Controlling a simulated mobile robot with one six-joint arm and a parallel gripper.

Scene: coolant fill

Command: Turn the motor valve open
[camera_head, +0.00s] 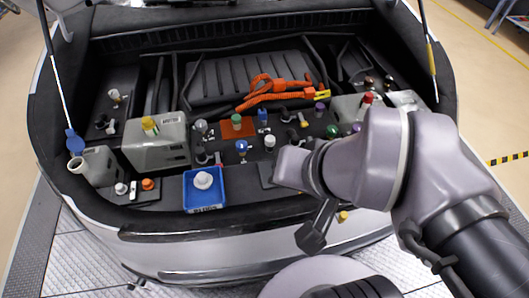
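Several capped and knobbed fittings stand in the engine bay, and I cannot tell for sure which is the motor valve. A blue knob (241,146) and a green cap (236,119) stand upright near the middle. A white knob (269,141) is close to the left of my arm's end. A green round knob (332,131) shows just behind my wrist. My gripper (290,167) reaches in from the right, over the front of the bay. Its fingertips are not clear, and my wrist hides what lies under and behind it. I see nothing clearly held.
A blue tray (188,205) with a white cap (203,180) sits at the front edge. A grey tank (157,151) with a yellow cap and an open-necked reservoir (101,164) stand left. Orange cables (267,92) cross the back. Hood struts rise at both sides.

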